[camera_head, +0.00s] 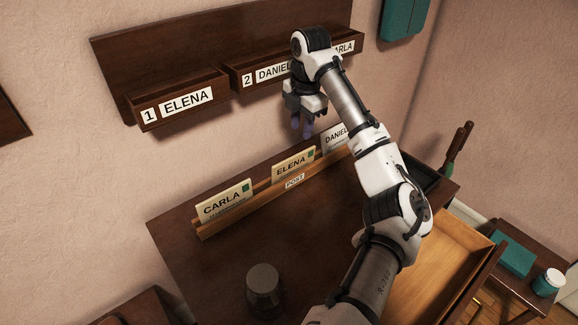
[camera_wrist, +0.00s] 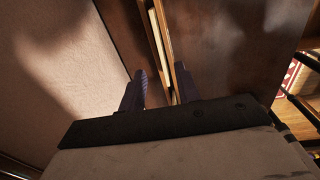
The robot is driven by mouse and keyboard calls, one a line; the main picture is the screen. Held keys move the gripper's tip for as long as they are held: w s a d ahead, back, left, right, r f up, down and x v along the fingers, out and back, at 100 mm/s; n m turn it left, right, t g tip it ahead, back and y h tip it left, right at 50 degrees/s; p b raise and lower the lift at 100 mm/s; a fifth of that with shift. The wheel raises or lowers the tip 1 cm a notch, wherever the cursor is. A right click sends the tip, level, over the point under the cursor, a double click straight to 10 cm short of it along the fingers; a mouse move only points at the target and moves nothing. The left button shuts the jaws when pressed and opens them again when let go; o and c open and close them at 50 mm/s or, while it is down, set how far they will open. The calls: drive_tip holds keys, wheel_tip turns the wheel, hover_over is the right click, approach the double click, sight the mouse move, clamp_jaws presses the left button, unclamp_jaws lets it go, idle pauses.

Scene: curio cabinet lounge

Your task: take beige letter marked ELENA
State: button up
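The beige letter marked ELENA (camera_head: 292,167), with a green stamp, stands upright in the middle of a wooden rack (camera_head: 252,203) labelled POST on the dark desk. A beige letter marked CARLA (camera_head: 224,202) stands to its left. A paler letter marked DANIEL (camera_head: 334,138) stands to its right, partly hidden by my arm. My gripper (camera_head: 304,131) points down above the rack's right part, apart from the letters. In the wrist view my gripper (camera_wrist: 161,75) is open and empty. The rack's slot (camera_wrist: 158,40) and pale letter edges lie beyond the fingers.
Wall boxes marked 1 ELENA (camera_head: 180,103) and 2 DANIEL (camera_head: 268,74), and a third marked CARLA (camera_head: 344,48), hang above the rack. A dark jar (camera_head: 263,289) stands on the desk (camera_head: 215,265). An open drawer (camera_head: 440,265) lies at right.

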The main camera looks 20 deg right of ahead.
sight(295, 156)
drive_tip(key=f, duration=0.4)
drive_tip(key=f+p, duration=0.1)
drive_tip(key=f, duration=0.2)
drive_tip(key=shift+w+a+f, duration=0.15)
drive_tip(key=shift+a+f, duration=0.05)
drive_tip(key=shift+f, duration=0.15)
drive_tip(key=shift+w+a+f+p, duration=0.1)
drive_tip(key=shift+a+f+p, duration=0.2)
drive_tip(key=shift+f, duration=0.6)
drive_tip(key=shift+w+a+f+p, duration=0.1)
drive_tip(key=shift+f+p, duration=0.35)
drive_tip(key=shift+f, duration=0.45)
drive_tip(key=shift+w+a+f+p, duration=0.15)
drive_tip(key=shift+f+p, duration=0.2)
drive_tip(key=shift+f, duration=0.55)
drive_tip(key=shift+s, duration=0.1)
drive_tip(key=shift+c, duration=0.4)
clamp_jaws()
